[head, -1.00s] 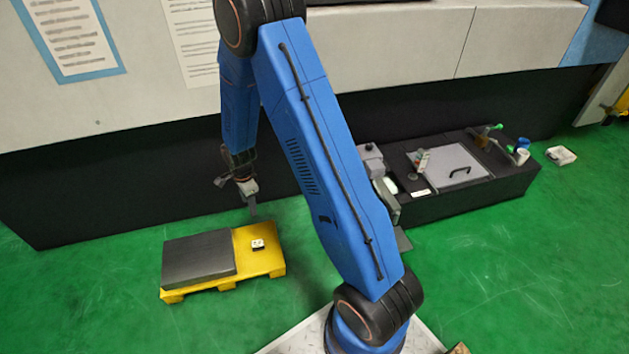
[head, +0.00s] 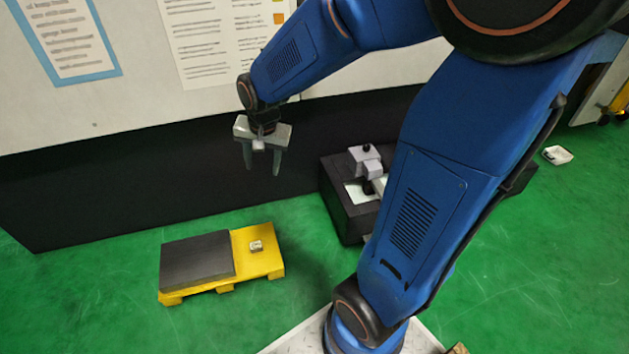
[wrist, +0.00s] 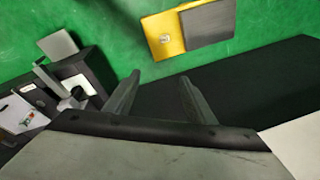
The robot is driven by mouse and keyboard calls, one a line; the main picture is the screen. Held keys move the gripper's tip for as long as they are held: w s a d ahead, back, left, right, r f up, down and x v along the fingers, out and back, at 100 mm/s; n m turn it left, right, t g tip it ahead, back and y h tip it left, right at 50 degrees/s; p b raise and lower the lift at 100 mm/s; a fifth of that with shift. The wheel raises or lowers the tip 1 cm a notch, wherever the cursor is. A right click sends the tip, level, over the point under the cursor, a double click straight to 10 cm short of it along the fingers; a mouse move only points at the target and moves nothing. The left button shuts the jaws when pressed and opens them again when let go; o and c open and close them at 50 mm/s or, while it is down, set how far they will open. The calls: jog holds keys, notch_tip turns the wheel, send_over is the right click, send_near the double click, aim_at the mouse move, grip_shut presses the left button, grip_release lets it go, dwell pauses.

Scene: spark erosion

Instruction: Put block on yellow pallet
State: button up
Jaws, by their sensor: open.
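The yellow pallet (head: 262,263) lies on the green floor at the lower left of the head view, and at the top of the wrist view (wrist: 160,34). A small light metallic block (head: 256,246) rests on its bare yellow right part. The same block shows as a pale spot in the wrist view (wrist: 165,39). A large dark grey slab (head: 197,258) covers the pallet's left part. My gripper (head: 263,168) is open and empty, fingers down, well above the pallet. Its two fingers also show apart in the wrist view (wrist: 160,82).
A black machine unit (head: 345,215) with a grey fitting on top stands right of the pallet, partly hidden by my arm. A black-based wall with a pale upper panel (head: 100,110) runs behind. A white tray (head: 557,154) lies at far right. Green floor around the pallet is clear.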

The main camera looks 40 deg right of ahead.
jog(key=s+d+r+n+t, duration=0.1)
jog(key=s+r+n, duration=0.3)
jog(key=s, duration=0.7)
jog(key=s+r+n+t, duration=0.1)
jog(key=s+r+n, duration=0.3)
jog(key=s, duration=0.7)
jog(key=shift+d+r+n, duration=0.3)
jog(key=shift+d+r, duration=0.1)
jog(key=shift+r, duration=0.45)
jog(key=c, duration=0.4)
